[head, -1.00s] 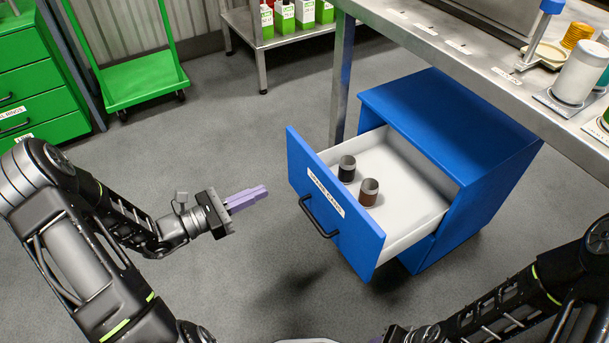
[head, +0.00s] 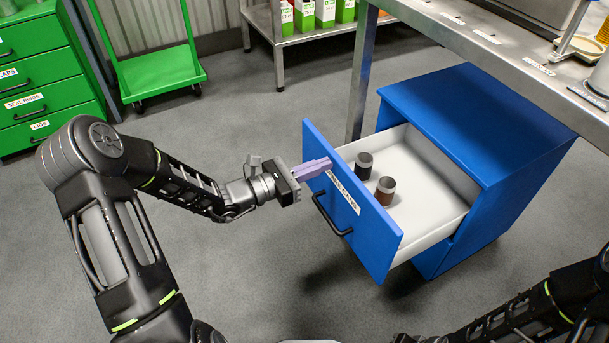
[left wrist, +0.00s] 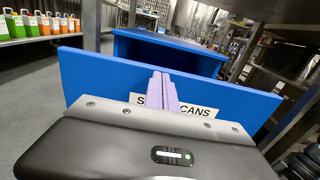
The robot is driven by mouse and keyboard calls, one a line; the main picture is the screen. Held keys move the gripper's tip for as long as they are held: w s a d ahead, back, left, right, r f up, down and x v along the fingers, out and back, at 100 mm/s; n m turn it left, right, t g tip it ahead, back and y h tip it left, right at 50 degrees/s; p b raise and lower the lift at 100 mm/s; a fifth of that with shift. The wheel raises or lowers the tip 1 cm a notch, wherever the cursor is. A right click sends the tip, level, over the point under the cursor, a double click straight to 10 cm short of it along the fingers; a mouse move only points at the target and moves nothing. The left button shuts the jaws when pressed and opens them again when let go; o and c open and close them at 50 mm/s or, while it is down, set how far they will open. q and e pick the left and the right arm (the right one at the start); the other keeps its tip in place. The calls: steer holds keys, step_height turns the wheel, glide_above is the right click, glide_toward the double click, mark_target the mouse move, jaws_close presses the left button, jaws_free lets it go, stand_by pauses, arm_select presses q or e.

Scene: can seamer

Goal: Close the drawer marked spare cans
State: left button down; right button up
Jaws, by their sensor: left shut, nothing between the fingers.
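The blue drawer (head: 350,213) labelled as cans is pulled well out of the blue cabinet (head: 480,115). Its front also shows in the left wrist view (left wrist: 95,80), with "CANS" readable. Two small dark cans, a black one (head: 364,165) and a brown one (head: 385,191), stand inside on the white bottom. The black bar handle (head: 330,217) is on the front. My left gripper (head: 325,163) is shut and empty, its lilac fingers at the upper part of the drawer front, over part of the label. Whether they touch it I cannot tell. My right gripper is out of view.
A steel bench (head: 500,52) stands above and behind the cabinet, its leg (head: 361,85) close behind the drawer. A green drawer unit (head: 40,75) and a green cart (head: 160,73) stand at the left. Grey floor in front of the drawer is clear.

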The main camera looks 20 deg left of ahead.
arm_select(q)
steer(key=shift+w+d, duration=0.2)
steer(key=shift+w, duration=0.05)
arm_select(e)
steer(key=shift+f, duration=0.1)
arm_select(q)
steer(key=b+x, duration=0.1)
steer(key=x, duration=2)
steer(key=shift+w+d, duration=0.2)
steer(key=shift+w, duration=0.05)
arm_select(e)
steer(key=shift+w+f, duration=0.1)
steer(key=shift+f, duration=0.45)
arm_select(q)
steer(key=shift+a, duration=0.1)
